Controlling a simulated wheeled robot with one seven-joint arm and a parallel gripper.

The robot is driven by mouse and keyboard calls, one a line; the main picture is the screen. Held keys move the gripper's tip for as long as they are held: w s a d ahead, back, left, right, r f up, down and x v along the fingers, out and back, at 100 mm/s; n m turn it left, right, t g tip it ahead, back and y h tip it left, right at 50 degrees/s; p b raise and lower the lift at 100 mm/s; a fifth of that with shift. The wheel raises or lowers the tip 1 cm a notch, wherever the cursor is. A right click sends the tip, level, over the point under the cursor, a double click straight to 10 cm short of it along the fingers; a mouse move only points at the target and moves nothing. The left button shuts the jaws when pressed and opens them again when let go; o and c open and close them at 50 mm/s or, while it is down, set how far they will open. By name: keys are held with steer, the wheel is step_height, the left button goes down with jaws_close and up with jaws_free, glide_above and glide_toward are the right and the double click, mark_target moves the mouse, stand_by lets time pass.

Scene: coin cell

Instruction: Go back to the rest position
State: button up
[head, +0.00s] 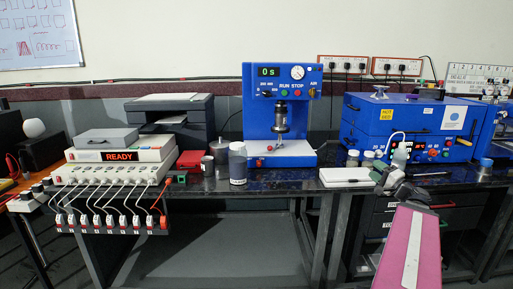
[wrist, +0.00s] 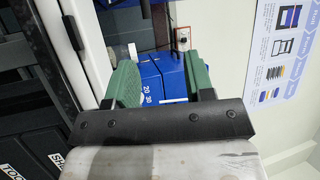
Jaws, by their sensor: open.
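My gripper (wrist: 160,75) is open in the wrist view, with its two green fingers apart. No held object shows between them; a blue box-shaped thing (wrist: 160,80) marked 20 and 30 shows behind the gap. In the head view my arm rises from the lower right, and my gripper (head: 384,174) shows small at its end, in front of the right part of the bench. I cannot tell its exact height over the bench or whether it touches anything there.
A blue press (head: 255,115) stands mid-bench, with a grey-white bottle (head: 237,163) beside it. A white flat case (head: 345,177) and small jars (head: 352,158) lie close to my gripper. A blue oven-like box (head: 375,115) stands behind.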

steer(key=a+f+n+g, duration=0.5)
steer(key=a+f+g, duration=0.6)
steer(key=a+f, duration=0.75)
steer(key=s+a+f+n+g+h, duration=0.2)
steer(key=s+a+f+g+h, duration=0.1)
steer(key=f, duration=0.4)
steer(key=s+a+f+n+g+h, duration=0.3)
steer(key=s+a+f+g+h, duration=0.1)
steer(key=f+h, duration=0.3)
steer(key=shift+s+a+n, duration=0.2)
steer(key=shift+a+n, duration=0.1)
steer(key=shift+a, duration=0.55)
